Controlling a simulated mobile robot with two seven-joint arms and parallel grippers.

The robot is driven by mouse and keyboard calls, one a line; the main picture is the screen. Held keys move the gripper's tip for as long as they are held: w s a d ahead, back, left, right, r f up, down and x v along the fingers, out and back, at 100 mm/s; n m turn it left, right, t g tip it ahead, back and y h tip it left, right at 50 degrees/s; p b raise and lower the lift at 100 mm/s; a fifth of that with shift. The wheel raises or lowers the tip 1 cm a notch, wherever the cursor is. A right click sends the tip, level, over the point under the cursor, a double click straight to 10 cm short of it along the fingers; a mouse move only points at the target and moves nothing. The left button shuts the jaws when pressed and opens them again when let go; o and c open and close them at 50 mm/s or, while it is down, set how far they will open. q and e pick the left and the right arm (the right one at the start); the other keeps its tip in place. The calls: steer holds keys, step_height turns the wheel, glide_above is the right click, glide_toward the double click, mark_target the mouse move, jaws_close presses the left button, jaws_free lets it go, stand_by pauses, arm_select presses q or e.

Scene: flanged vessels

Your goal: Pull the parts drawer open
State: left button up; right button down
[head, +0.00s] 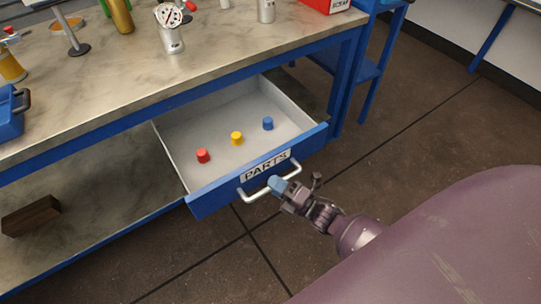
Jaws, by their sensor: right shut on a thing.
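The parts drawer (211,197) is blue-fronted with a grey inside and stands pulled well out from under the workbench. Its front carries a label reading PARTS (266,165) and a pale bar handle (255,196). A red piece (203,156), a yellow piece (237,138) and a blue piece (267,123) stand apart on the drawer floor. My right gripper (279,185) is at the right part of the handle and is shut on it; its light blue tip covers part of the bar. My left gripper is not in view.
The workbench (215,78) has a marbled top with a silver container (170,40), a gold cylinder (121,16) and a red box (326,5) on it. A dark block (31,215) lies on the lower shelf. The floor (420,130) right of the drawer is clear.

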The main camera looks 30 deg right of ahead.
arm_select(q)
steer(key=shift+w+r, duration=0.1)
arm_select(e)
steer(key=shift+s, duration=0.2)
steer(key=c, duration=1.1)
jaws_free()
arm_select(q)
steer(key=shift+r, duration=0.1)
arm_select(e)
steer(key=v, duration=1)
steer(key=shift+s+d, duration=0.2)
steer(key=shift+s, duration=0.15)
arm_select(q)
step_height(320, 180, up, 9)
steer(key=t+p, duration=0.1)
steer(key=p, duration=1)
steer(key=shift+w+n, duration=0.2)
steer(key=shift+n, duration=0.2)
arm_select(e)
steer(key=s+r+m+g+h, duration=0.3)
steer(key=s+r+m, duration=0.3)
steer(key=m, duration=0.5)
steer(key=s+a+r+m+g+h, duration=0.1)
steer(key=s+r+m+g+h, duration=0.3)
steer(key=s+r+m, duration=0.3)
steer(key=m+h, duration=0.1)
steer(key=m, duration=0.3)
steer(key=shift+s+a+r+m, duration=0.25)
steer(key=shift+s+r+m, duration=0.05)
steer(key=shift+r+m, duration=0.1)
